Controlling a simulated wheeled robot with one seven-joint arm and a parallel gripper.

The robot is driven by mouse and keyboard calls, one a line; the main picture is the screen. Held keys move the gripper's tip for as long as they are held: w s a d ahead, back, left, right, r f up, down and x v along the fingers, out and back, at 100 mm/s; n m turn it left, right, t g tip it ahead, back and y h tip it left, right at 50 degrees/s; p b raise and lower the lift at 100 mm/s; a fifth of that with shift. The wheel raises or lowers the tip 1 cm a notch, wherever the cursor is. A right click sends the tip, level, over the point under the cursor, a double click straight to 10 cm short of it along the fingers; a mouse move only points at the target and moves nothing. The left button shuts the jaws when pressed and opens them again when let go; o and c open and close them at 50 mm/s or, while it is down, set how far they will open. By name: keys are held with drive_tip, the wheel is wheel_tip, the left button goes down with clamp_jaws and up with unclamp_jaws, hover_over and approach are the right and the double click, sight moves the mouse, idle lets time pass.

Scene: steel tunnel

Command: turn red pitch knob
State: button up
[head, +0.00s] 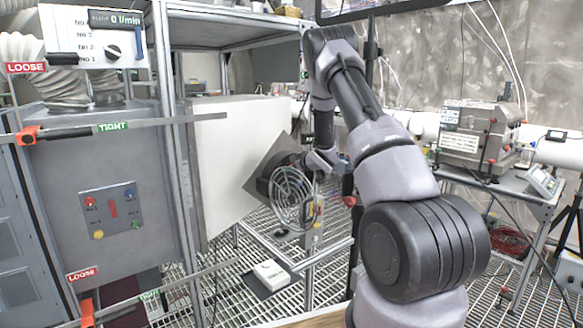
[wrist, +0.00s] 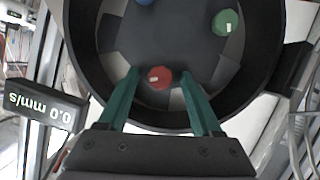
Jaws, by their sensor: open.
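The red knob (wrist: 160,77) shows in the wrist view inside a round dark housing (wrist: 262,88), near its lower rim, with a small white mark on its face. My gripper (wrist: 159,71) is open, with one green finger on each side of the red knob. I cannot tell whether either finger touches it. A green knob (wrist: 226,22) is at the upper right in the housing, and a blue knob (wrist: 145,2) is cut off at the top edge. In the head view a round fan with a wire guard (head: 292,197) stands beside my wrist; my fingertips cannot be made out there.
In the head view a grey cabinet (head: 108,165) with a button panel stands left. A metal side table (head: 500,185) with equipment is right. The floor is metal grating.

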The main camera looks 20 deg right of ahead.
clamp_jaws()
drive_tip(key=shift+a+n+t+h, duration=0.15)
drive_tip(key=shift+n+t+h, duration=0.7)
drive_tip(key=shift+n, duration=0.85)
unclamp_jaws()
drive_tip(key=shift+s, duration=0.15)
drive_tip(key=a+v, duration=0.1)
drive_tip(key=v, duration=0.9)
drive_tip(key=shift+s+d+r, duration=0.25)
drive_tip(key=shift+d, duration=0.2)
